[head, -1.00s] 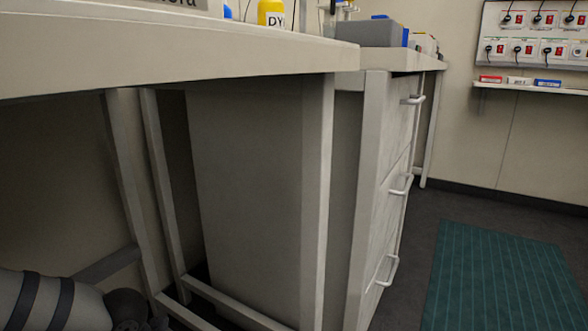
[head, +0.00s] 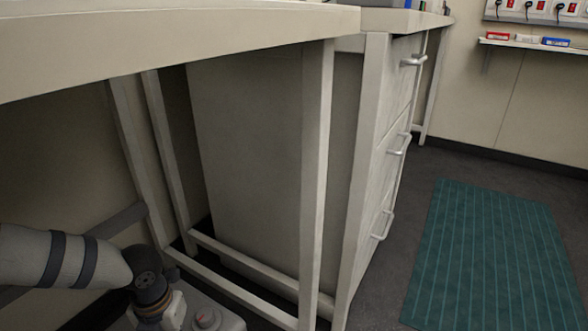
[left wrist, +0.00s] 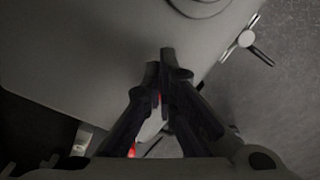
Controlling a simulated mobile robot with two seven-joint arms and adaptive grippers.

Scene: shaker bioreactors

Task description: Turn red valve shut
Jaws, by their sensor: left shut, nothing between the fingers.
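No red valve shows clearly. In the left wrist view my left gripper (left wrist: 162,62) has its dark fingertips together, with nothing seen held. It is over or beside a smooth grey surface (left wrist: 75,50). Small red patches (left wrist: 132,151) show behind and beside the fingers, mostly hidden; I cannot tell what they belong to. A pale T-shaped fitting (left wrist: 247,39) sticks out from the grey surface's right edge, apart from the fingers. In the head view my left arm comes in at the lower left, under the bench; its fingers are out of sight. My right gripper is not in view.
The bench top (head: 190,40) and its legs (head: 318,170) stand above and in front of my left arm. A drawer cabinet (head: 385,150) is right of them. A green mat (head: 490,255) lies on open floor. A wall shelf (head: 530,46) holds small boxes.

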